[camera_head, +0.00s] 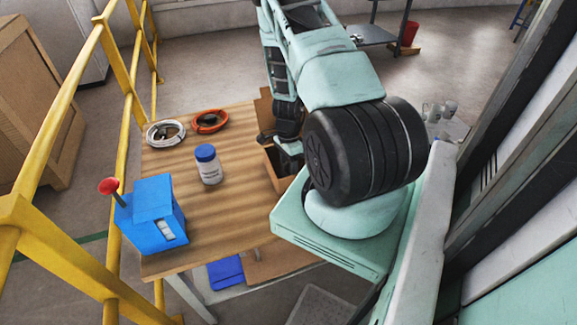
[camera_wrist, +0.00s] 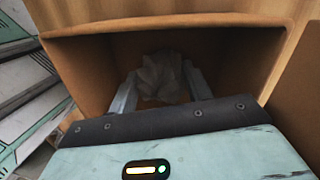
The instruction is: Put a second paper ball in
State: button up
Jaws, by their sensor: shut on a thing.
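A white crumpled paper ball (camera_wrist: 162,76) is between the two fingers of my gripper (camera_wrist: 160,88) in the wrist view. The fingers are shut on it. My gripper reaches into an open brown cardboard box (camera_wrist: 265,55), and the ball is inside the box's walls, in shadow. In the head view the box (camera_head: 274,178) stands on the wooden table, partly hidden by my arm. My gripper (camera_head: 290,146) shows there only in part, over the box, and its fingertips are hidden. I see no other paper ball; much of the box's inside is dark or covered.
The wooden table (camera_head: 237,215) holds a white jar with a blue lid (camera_head: 208,166), a blue box with a red knob (camera_head: 154,214), a white cable coil (camera_head: 165,133) and an orange coil (camera_head: 210,121). A yellow railing (camera_head: 66,98) runs along the left. The table's middle front is clear.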

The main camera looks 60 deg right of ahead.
jog(key=o, duration=0.9)
jog(key=shift+o, duration=0.2)
jog(key=b+v, duration=0.1)
jog(key=v, duration=1.1)
jog(key=w+a+r+n, duration=0.3)
jog(key=a+r+n, duration=0.15)
jog(key=a, duration=0.45)
jog(key=w+a+r+n, duration=0.2)
jog(key=a+r+n, duration=0.25)
jog(key=a, duration=0.45)
jog(key=w+a+r+n, duration=0.3)
jog(key=a+n, duration=0.2)
jog(key=a, duration=0.4)
jog(key=s+a+r+n, duration=0.4)
jog(key=s+a+n, duration=0.4)
jog(key=a+n, duration=0.1)
jog(key=s+a+r+n+t+h, duration=0.1)
jog(key=s+a+r+n, duration=0.4)
jog(key=s+a+n, duration=0.4)
jog(key=shift+s+a, duration=0.2)
jog(key=shift+a, duration=0.65)
